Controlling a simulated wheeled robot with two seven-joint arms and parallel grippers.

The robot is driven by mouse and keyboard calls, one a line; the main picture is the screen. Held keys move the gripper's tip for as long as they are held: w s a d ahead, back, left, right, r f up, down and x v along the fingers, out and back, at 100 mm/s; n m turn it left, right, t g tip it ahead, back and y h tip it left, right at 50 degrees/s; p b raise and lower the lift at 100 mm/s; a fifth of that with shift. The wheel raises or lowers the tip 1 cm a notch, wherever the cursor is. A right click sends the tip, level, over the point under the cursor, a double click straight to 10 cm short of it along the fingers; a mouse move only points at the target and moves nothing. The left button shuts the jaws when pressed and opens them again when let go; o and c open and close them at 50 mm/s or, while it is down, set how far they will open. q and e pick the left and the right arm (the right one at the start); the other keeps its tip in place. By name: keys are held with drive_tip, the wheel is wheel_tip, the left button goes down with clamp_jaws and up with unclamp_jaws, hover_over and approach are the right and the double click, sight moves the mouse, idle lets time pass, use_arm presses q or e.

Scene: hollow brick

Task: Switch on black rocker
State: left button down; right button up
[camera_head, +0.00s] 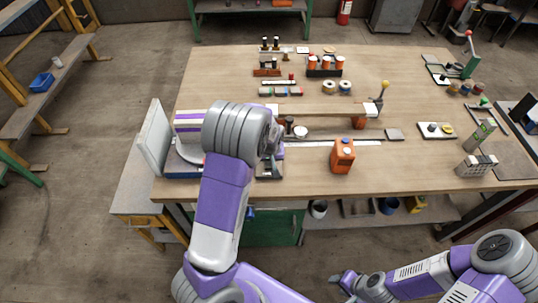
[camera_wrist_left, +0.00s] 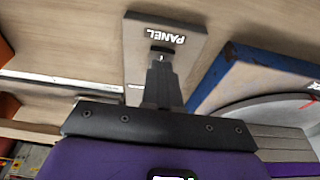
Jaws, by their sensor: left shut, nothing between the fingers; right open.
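A grey panel (camera_wrist_left: 190,50) marked PANEL lies on the wooden table in the left wrist view, its lettering upside down. My left gripper (camera_wrist_left: 160,58) is shut and empty, with its dark fingertips over the panel beside the lettering. A small dark shape shows at the tips. I cannot tell whether it is the black rocker, or whether the fingers touch it. In the head view my left gripper (camera_head: 273,158) is low over the table's near left part, and my wrist hides much of that spot. My right gripper (camera_head: 345,279) is open and empty, below the table's front edge.
A blue-edged block (camera_wrist_left: 250,75) lies close to the panel in the left wrist view. A grey upright board (camera_head: 153,138) stands at the table's left edge. The front middle-right tabletop (camera_head: 400,170) is clear.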

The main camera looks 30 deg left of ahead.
use_arm(q)
drive_tip(key=shift+f, duration=0.5)
drive_tip(key=shift+d, duration=0.1)
drive_tip(key=shift+s+d+f, duration=0.1)
drive_tip(key=shift+s+f, duration=0.15)
drive_tip(key=shift+f, duration=0.25)
drive_tip(key=shift+w+a+r, duration=0.35)
drive_tip(key=shift+w+a, duration=0.05)
drive_tip(key=shift+w, duration=0.25)
drive_tip(key=shift+r, duration=0.15)
